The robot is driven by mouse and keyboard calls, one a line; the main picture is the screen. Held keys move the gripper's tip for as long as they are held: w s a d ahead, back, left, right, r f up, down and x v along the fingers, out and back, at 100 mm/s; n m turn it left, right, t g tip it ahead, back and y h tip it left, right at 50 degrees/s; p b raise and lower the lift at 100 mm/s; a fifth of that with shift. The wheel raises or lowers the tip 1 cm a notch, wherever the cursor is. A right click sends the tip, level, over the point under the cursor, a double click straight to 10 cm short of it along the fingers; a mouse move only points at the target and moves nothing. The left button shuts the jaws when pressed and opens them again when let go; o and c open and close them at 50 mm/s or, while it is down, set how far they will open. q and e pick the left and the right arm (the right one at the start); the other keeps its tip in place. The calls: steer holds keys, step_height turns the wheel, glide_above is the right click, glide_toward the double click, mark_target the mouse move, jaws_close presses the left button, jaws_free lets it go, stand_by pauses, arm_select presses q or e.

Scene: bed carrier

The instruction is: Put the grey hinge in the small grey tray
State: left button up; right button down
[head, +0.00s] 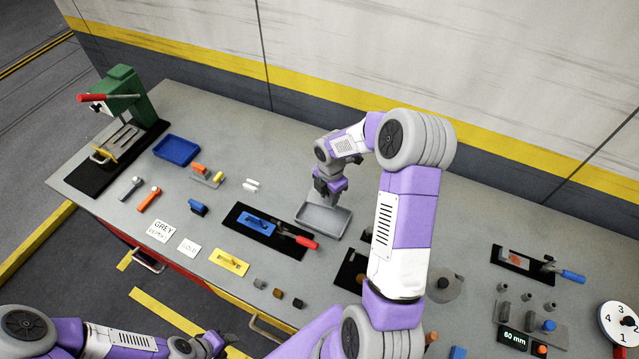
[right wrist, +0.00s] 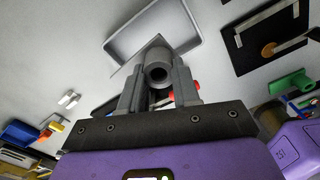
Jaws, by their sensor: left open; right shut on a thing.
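The small grey tray (head: 323,222) lies on the bench at mid-picture, and what shows of its floor is bare. It also shows in the right wrist view (right wrist: 152,32), beyond the fingertips. My right gripper (head: 325,190) is over the tray's far-left part, pointing down. In the right wrist view it is shut on the grey hinge (right wrist: 155,66), seen end-on as a grey barrel with a dark hole. The rest of the hinge is hidden by the fingers. Its height over the tray is hard to tell. My left gripper (head: 215,345) is open and empty, low at the bench's front.
A black mat with a blue float (head: 259,222) and a red-handled tool (head: 304,242) lies left of the tray. A blue tray (head: 176,150) and green press (head: 125,98) stand far left. Several small blocks sit near the front edge. The wall runs behind the bench.

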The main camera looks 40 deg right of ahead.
steer(key=shift+s+f, duration=0.15)
steer(key=shift+s, duration=0.1)
steer(key=shift+s+f+b, duration=0.2)
steer(key=shift+f+b, duration=0.05)
steer(key=shift+b, duration=0.15)
steer(key=f+b, duration=0.3)
steer(key=f, duration=0.1)
steer(key=f+b, duration=0.3)
steer(key=f, duration=0.1)
steer(key=shift+w+f, duration=0.2)
steer(key=shift+f, duration=0.05)
arm_select(q)
step_height(320, 180, down, 7)
steer(key=shift+s, duration=0.3)
arm_select(e)
steer(key=c, duration=0.7)
jaws_free()
steer(key=shift+c, duration=0.2)
arm_select(q)
steer(key=shift+r, duration=0.35)
arm_select(e)
steer(key=shift+r, duration=3.8)
